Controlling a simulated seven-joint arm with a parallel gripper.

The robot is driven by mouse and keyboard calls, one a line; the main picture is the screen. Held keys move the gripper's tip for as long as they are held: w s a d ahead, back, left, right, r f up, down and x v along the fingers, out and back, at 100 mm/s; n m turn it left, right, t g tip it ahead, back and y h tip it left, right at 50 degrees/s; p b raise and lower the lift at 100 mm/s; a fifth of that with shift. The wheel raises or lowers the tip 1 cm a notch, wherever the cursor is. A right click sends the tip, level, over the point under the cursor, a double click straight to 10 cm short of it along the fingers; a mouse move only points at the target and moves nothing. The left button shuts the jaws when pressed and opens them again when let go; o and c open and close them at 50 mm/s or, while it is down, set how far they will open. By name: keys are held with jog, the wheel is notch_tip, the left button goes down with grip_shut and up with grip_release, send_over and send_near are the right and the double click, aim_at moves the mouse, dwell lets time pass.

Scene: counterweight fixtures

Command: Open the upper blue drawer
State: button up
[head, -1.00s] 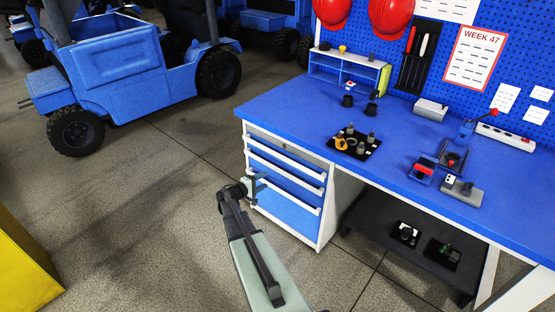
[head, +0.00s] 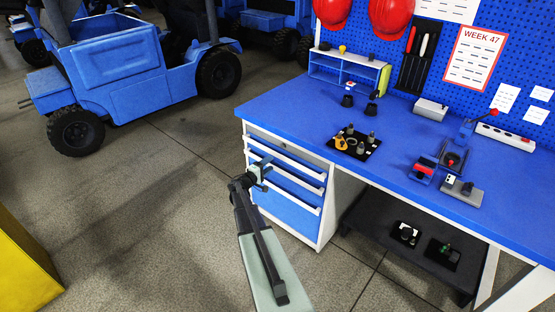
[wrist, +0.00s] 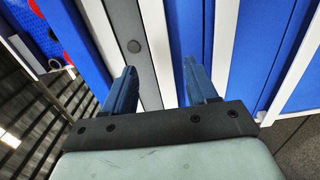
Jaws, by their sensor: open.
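The upper blue drawer (head: 304,175) is in the cabinet at the left end of the workbench and looks closed. Its white handle strip (head: 300,163) runs along its top edge, below a grey panel. My gripper (head: 264,165) is in front of the drawer fronts, near the upper handle, and partly hides them. In the wrist view my open gripper (wrist: 160,85) has one finger over the grey panel and one over the blue drawer front (wrist: 188,25). The white handle strip (wrist: 155,35) lies between them in the picture. Contact cannot be told.
More drawers, including a taller blue one (head: 285,209), lie below. The blue benchtop (head: 290,112) holds a black tray of small parts (head: 365,153) and several fixtures. A grey panel with a round lock (wrist: 134,46) sits above the drawer. The floor before the cabinet is clear.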

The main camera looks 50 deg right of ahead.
aim_at(279, 157)
jog(key=shift+d, duration=3.5)
